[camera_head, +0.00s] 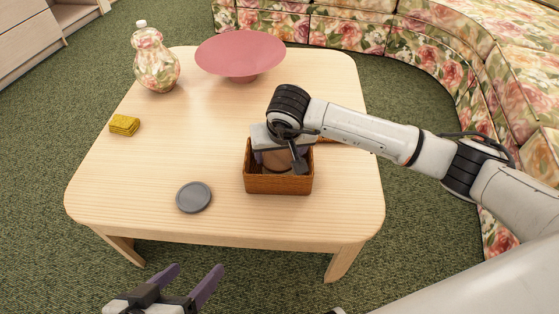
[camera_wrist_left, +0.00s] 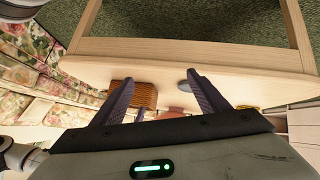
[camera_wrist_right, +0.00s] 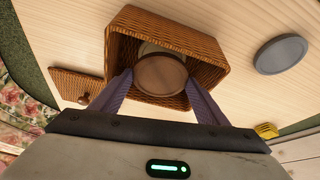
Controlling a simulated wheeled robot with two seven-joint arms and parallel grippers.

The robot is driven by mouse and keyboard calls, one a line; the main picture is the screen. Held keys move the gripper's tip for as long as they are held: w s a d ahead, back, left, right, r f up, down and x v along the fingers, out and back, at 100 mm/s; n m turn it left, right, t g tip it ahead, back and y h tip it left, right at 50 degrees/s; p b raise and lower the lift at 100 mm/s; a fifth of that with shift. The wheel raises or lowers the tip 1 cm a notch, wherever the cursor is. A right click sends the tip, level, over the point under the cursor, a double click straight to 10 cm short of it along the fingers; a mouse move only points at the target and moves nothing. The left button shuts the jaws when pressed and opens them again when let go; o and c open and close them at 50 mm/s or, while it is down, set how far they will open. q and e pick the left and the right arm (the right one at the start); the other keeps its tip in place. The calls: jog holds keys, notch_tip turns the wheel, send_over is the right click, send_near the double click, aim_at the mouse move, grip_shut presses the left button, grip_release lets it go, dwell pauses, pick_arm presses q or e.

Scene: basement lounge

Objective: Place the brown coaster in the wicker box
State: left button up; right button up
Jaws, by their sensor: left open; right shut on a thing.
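The wicker box (camera_head: 279,184) stands open on the table right of its middle; it also shows in the right wrist view (camera_wrist_right: 211,52). My right gripper (camera_head: 282,158) points down at the box's opening. It is shut on the brown coaster (camera_wrist_right: 160,76), a round disc between its fingers. In the head view the coaster (camera_head: 276,160) shows at the opening, partly hidden by the gripper. A paler round shape shows behind it inside the box; I cannot tell what it is. My left gripper (camera_head: 194,271) is open and empty in front of the table's near edge.
A grey round coaster (camera_head: 194,197) lies left of the box. A lid with a knob (camera_wrist_right: 75,87) lies beside the box. A yellow stack (camera_head: 125,125), a floral jar (camera_head: 155,62) and a pink bowl (camera_head: 240,54) stand further off. The table's middle left is clear.

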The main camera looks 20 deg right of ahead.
aim_at(280, 161)
jog(key=shift+f, duration=1.15)
jog(key=shift+r, duration=0.1)
jog(key=shift+f+b, duration=0.35)
jog(key=shift+b, duration=0.1)
jog(key=shift+f, duration=0.25)
jog(key=o, duration=1.1)
pick_arm(q)
jog(key=shift+d+r+t+h, duration=0.3)
jog(key=shift+d+r+h, duration=0.25)
jog(key=shift+r, duration=0.25)
